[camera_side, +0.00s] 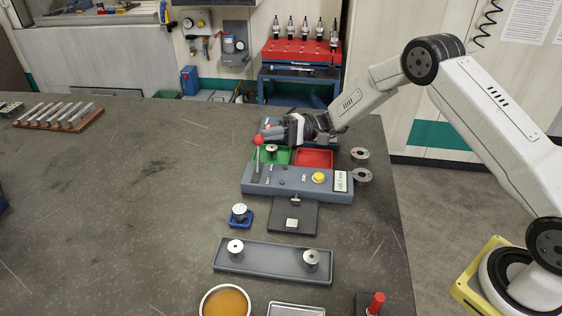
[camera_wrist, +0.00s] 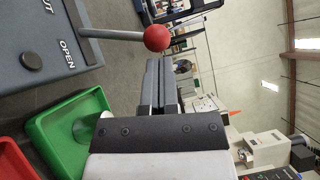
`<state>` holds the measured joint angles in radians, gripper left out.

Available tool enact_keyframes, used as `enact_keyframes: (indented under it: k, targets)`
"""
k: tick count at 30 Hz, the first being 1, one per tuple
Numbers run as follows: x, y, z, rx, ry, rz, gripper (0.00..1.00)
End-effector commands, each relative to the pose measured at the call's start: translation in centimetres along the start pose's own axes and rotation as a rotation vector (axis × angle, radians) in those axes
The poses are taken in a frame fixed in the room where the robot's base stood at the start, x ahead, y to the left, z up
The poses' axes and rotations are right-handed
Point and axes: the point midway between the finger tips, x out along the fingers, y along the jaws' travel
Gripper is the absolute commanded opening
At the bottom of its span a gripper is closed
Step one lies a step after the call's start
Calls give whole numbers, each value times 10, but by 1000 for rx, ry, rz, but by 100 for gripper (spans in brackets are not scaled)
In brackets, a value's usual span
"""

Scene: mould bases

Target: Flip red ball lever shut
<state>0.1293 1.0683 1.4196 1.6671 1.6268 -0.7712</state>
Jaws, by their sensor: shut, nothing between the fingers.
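The red ball (camera_side: 258,140) tops a thin grey lever (camera_side: 257,163) at the left end of the grey control panel (camera_side: 290,184). The lever stands roughly upright in the side view. In the wrist view the red ball (camera_wrist: 157,38) is just beyond my fingertips, with the lever rod (camera_wrist: 108,34) running left to the panel (camera_wrist: 45,45). The label "OPEN" and part of another ending in "UT" show there. My gripper (camera_side: 270,131) is shut and empty, close behind the ball. Its fingertips (camera_wrist: 165,62) also show in the wrist view; I cannot tell whether they touch the ball.
A yellow button (camera_side: 318,177) is on the panel. Metal rings (camera_side: 361,176) lie at its right.

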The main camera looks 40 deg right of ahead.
Motion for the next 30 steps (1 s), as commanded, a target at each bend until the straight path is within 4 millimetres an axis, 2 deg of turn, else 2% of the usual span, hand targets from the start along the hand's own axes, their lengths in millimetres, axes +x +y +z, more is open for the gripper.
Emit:
enact_keyframes:
  k: [30]
  targets:
    - [6, -6, 8, -90, -2, 64, 0]
